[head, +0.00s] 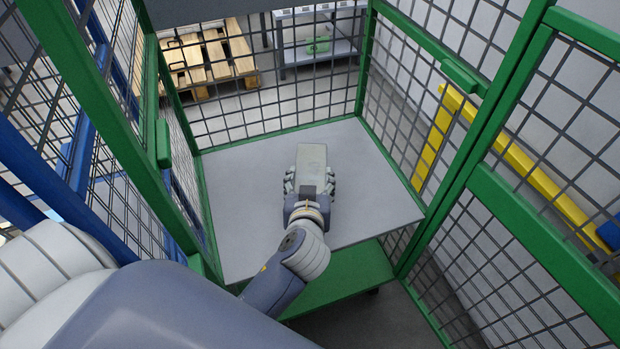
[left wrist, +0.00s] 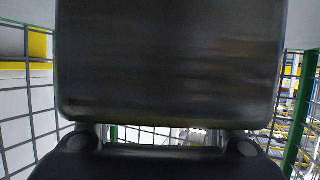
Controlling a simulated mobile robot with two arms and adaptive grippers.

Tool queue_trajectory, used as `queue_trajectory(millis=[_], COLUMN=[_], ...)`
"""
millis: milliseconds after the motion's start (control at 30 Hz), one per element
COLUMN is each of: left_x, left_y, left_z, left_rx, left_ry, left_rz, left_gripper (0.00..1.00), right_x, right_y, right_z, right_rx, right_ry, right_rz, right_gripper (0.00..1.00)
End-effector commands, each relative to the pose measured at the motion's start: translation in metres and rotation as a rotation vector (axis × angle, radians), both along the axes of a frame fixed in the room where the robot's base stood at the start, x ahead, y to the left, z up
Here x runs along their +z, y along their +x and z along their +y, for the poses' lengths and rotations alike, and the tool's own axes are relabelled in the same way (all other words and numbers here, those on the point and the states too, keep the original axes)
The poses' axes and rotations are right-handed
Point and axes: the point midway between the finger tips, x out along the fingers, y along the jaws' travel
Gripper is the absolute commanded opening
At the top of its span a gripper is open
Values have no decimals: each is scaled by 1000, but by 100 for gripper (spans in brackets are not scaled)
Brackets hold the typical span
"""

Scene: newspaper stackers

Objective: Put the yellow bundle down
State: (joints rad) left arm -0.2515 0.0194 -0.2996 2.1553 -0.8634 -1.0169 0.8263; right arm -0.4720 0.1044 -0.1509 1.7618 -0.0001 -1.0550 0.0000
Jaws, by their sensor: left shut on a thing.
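My left gripper (head: 310,181) is shut on a bundle (head: 312,157), with a finger on each long side. The bundle is a flat block that looks pale grey here, not clearly yellow. It is over the middle of the grey shelf (head: 245,205) inside the green cage. I cannot tell whether it touches the shelf. In the left wrist view the bundle (left wrist: 170,60) is a dark slab that fills the upper middle, between the finger pads at its lower corners. My right gripper is not in view.
Green-framed mesh walls (head: 285,75) close in the shelf at the back and both sides. The shelf is bare around the bundle. A green lower ledge (head: 345,275) lies under its front edge. Wooden pallets (head: 210,58) and a grey rack (head: 315,45) stand beyond the mesh.

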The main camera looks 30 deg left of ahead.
Motion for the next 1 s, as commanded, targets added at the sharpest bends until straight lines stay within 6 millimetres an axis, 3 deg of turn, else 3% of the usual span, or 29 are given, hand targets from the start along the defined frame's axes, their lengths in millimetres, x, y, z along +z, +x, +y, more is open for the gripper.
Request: queue_trajectory(millis=[200,233,300,767,1000], left_x=[1,-2,-2,1,15], left_y=[1,0,0,0,-29], left_z=[0,0,0,0,-14], left_rx=[0,1,1,0,1], left_ry=[1,0,0,0,-4], left_rz=[-8,0,0,-1,4], left_gripper=[0,63,76,76,76], right_x=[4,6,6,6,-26], right_y=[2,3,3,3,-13], right_z=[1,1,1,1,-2], right_rx=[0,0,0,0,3], right_ry=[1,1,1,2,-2], right_rz=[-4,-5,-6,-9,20], right_gripper=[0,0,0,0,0])
